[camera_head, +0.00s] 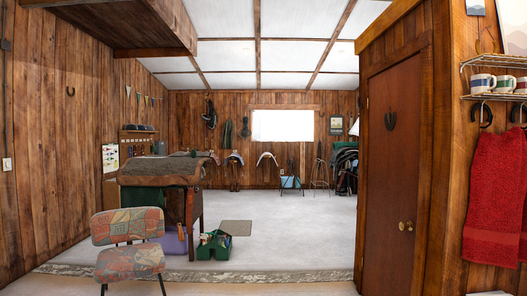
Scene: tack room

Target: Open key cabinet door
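I cannot make out a key cabinet for certain. A tall brown wooden door (392,180) stands shut in the wood-panelled wall on the right, with a small brass knob (402,226) low on its right side and a dark horseshoe on its upper part. On the far left wall, a small shelf (137,131) has items hanging below it, too small to tell. Neither of my grippers is in view.
A patterned chair (130,228) stands at the front left, before a covered wooden bench (165,170). An open green box (213,245) sits on the floor beside it. A red towel (495,195) hangs at the right under a mug shelf. The middle floor (290,225) is clear.

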